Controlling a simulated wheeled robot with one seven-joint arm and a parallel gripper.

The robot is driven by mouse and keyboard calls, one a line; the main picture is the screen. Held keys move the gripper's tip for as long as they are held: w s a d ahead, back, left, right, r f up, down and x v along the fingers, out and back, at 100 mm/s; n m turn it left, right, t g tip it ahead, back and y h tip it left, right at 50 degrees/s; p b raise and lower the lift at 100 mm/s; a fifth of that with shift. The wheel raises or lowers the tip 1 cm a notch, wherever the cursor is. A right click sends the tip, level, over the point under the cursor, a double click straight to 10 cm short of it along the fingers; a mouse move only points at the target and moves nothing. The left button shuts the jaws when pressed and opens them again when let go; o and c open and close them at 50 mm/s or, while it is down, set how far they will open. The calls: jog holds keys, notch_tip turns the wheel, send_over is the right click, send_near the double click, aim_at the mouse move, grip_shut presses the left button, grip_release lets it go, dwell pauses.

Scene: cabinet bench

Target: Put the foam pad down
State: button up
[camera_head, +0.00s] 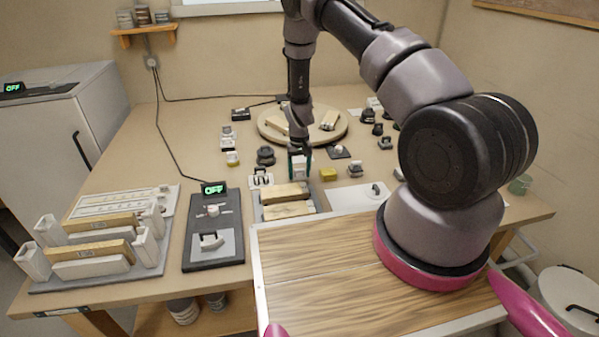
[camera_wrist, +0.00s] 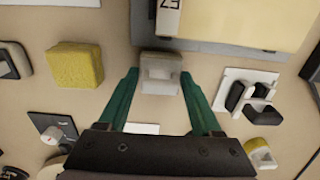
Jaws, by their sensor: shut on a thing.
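My gripper (camera_head: 299,163) points down over the middle of the bench, just behind the grey tray with wooden blocks. In the wrist view its two green fingers (camera_wrist: 160,78) are closed on a small pale grey-white stepped piece, which I take to be the foam pad (camera_wrist: 160,72). In the head view the foam pad (camera_head: 298,168) shows as a pale patch between the fingers. Whether its underside touches the bench cannot be told. A yellow block (camera_wrist: 75,66) lies apart from the gripper on the bench; it also shows in the head view (camera_head: 328,174).
The grey tray (camera_wrist: 240,50) with wooden blocks is close beside the held piece. A white piece with black parts (camera_wrist: 248,92) lies near the fingers. A round wooden board (camera_head: 340,134) stands behind. Several small dark parts crowd the bench. A dark panel (camera_head: 190,262) is at left.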

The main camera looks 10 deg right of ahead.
jog(key=o, duration=1.4)
jog(key=shift+o, duration=0.2)
notch_tip(320, 180, up, 12)
jog(key=r, duration=0.1)
notch_tip(320, 180, up, 15)
jog(key=m+t+y, duration=0.1)
jog(key=t, duration=0.1)
send_over(299, 169)
jog(key=s, duration=0.2)
jog(key=s+d+r+m+t+y, duration=0.1)
jog(key=s+r, duration=0.2)
jog(key=r, duration=0.4)
jog(key=s+d+r, duration=0.2)
jog(key=r, duration=0.5)
jog(key=s+d+r+t, duration=0.1)
jog(key=s+r, duration=0.3)
jog(key=s, duration=0.3)
jog(key=s+d+r+m+t, duration=0.1)
jog(key=s+r, duration=0.4)
jog(key=s, duration=0.3)
jog(key=s+d+r+m+t, duration=0.1)
jog(key=s+r+t, duration=0.1)
jog(key=s+r, duration=0.3)
jog(key=shift+s, duration=1.6)
